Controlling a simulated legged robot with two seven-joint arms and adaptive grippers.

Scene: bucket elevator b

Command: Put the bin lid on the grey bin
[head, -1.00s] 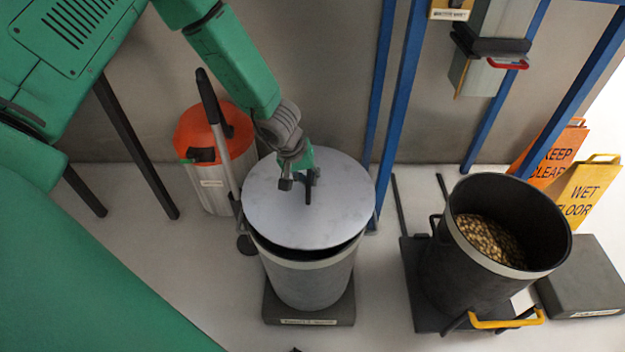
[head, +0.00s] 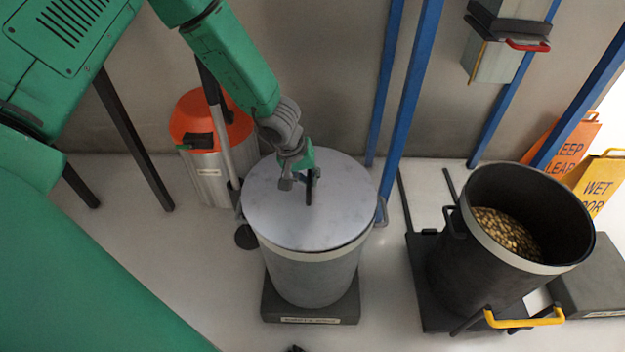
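The bin lid (head: 278,218) is a flat light-grey disc with a dark upright handle (head: 310,188) at its middle. It lies over the mouth of the grey bin (head: 312,275), close to level, with only a thin dark line at the front rim. My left gripper (head: 303,176) comes down from the upper left and its fingers are at the lid's handle, seemingly closed around it. The grey bin stands on a dark labelled base (head: 300,308). My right gripper is not in view.
An orange-topped vacuum (head: 210,145) stands close behind left. A black bucket (head: 480,260) of brownish pieces sits on a dark trolley with a yellow handle (head: 525,318) at right. Blue posts (head: 405,110) rise behind. Orange and yellow signs (head: 597,185) stand far right.

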